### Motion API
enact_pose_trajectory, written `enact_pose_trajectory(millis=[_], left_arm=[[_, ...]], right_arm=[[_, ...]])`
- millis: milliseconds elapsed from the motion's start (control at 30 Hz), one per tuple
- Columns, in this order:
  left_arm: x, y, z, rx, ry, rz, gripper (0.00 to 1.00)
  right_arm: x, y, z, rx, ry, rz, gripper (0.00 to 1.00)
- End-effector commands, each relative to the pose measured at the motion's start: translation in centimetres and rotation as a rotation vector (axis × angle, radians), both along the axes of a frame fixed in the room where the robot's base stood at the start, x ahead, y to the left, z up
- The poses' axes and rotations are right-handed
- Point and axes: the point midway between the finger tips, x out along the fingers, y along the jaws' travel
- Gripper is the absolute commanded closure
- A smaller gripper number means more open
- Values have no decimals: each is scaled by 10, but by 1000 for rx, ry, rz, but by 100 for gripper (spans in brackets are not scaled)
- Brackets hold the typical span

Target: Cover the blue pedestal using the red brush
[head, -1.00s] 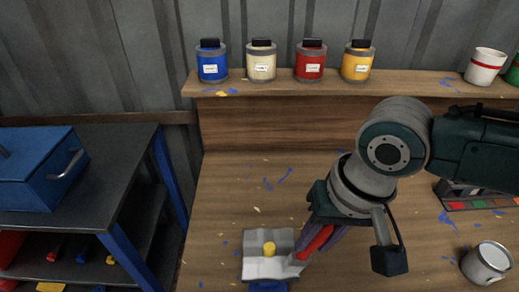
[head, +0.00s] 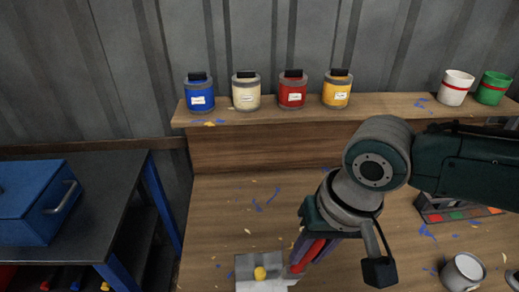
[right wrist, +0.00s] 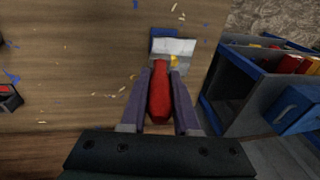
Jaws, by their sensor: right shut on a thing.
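My right gripper (head: 304,256) is shut on the red brush (head: 309,252). The brush's red handle (right wrist: 160,97) lies between the purple fingers in the right wrist view. A small grey and white piece with a yellow knob (head: 260,273) stands on the bench just left of the brush. In the right wrist view a blue part (right wrist: 166,32), which looks like the blue pedestal, shows at the piece's far end. In the head view the lower frame edge cuts off this piece. I cannot tell whether the brush tip touches it. My left gripper is not in view.
Blue (head: 200,95), cream (head: 246,92), red (head: 292,91) and yellow (head: 337,91) jars stand on the back shelf. White and green pots stand further right. A grey can (head: 463,272) sits on the bench's right. A blue toolbox (head: 38,203) rests on the left table.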

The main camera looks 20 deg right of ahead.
Motion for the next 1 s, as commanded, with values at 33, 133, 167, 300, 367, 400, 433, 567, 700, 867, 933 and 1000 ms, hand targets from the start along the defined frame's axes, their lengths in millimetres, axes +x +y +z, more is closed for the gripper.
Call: enact_pose_trajectory(millis=[33, 133, 167, 300, 367, 400, 433, 567, 700, 867, 933, 1000], left_arm=[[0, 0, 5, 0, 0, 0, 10], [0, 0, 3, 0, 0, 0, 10], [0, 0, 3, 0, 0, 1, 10], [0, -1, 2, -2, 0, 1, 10], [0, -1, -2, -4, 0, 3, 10], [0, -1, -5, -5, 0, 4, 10], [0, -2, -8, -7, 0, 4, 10], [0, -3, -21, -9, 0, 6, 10], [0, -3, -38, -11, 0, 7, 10], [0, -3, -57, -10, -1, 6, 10], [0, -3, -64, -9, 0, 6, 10], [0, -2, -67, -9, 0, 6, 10]], right_arm=[[0, 0, 4, 0, 0, 0, 100], [0, 0, 2, 0, 0, 0, 100], [0, 0, 2, 0, 0, 0, 100], [1, 0, 1, 0, 0, 0, 100], [4, -1, 0, 0, -1, -1, 100], [8, -2, -1, -1, -2, -3, 100], [11, -3, -2, -2, -2, -2, 100], [28, -7, -4, -1, -3, -2, 100], [46, -12, -6, -1, -4, -3, 100], [66, -18, -8, 0, -5, -3, 100], [73, -20, -7, -1, -3, -1, 100], [78, -21, -6, -1, -3, -1, 100]])
